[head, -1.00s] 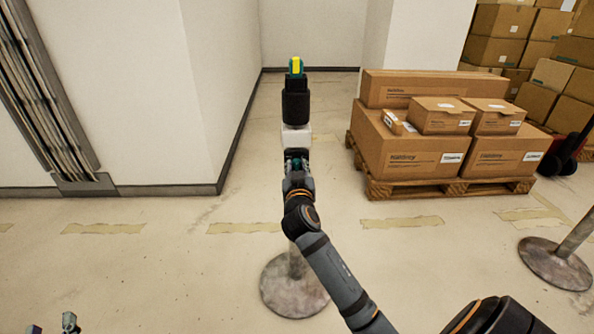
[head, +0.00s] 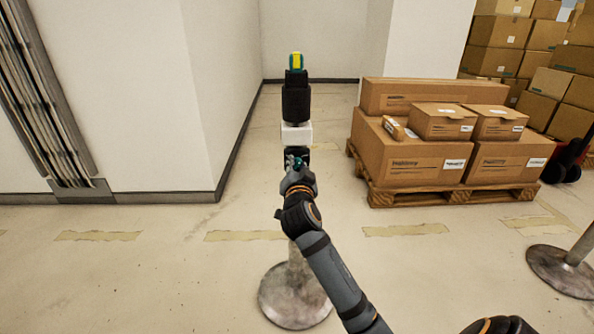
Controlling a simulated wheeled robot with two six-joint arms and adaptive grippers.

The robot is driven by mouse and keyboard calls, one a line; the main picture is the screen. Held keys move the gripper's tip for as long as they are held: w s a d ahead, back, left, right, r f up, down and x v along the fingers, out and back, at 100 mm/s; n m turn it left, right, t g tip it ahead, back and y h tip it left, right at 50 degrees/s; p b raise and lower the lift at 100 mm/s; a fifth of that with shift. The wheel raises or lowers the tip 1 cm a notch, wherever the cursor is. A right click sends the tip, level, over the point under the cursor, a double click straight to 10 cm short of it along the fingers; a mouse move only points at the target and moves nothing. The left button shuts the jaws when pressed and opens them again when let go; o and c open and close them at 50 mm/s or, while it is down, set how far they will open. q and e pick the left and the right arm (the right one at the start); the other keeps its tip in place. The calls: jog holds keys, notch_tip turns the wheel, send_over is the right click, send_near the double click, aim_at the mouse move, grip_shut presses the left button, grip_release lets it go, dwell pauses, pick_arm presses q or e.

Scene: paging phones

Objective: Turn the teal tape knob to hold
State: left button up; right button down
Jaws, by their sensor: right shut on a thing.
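A dark post-mounted paging unit with a white block (head: 296,136) stands on a round metal base (head: 294,297) in the centre. My right gripper (head: 296,163) is at the front of the unit, just below the white block. It is shut, with a small teal patch, seemingly the teal tape knob (head: 291,159), at its fingertips. The wrist and fingers hide most of the knob, so its setting cannot be read. My left gripper is out of view.
A wooden pallet (head: 455,197) with stacked cardboard boxes (head: 420,160) stands to the right of the post. Another metal post base (head: 558,271) is at the far right. A white wall (head: 130,95) is behind on the left. The floor at lower left is clear.

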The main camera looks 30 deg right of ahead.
jog(key=shift+f+m+b, duration=0.1)
jog(key=shift+m+b, duration=0.45)
jog(key=shift+m, duration=0.55)
jog(key=c, duration=1.1)
grip_release()
jog(key=shift+o, duration=0.2)
jog(key=v, duration=0.7)
jog(key=shift+s+a, duration=0.2)
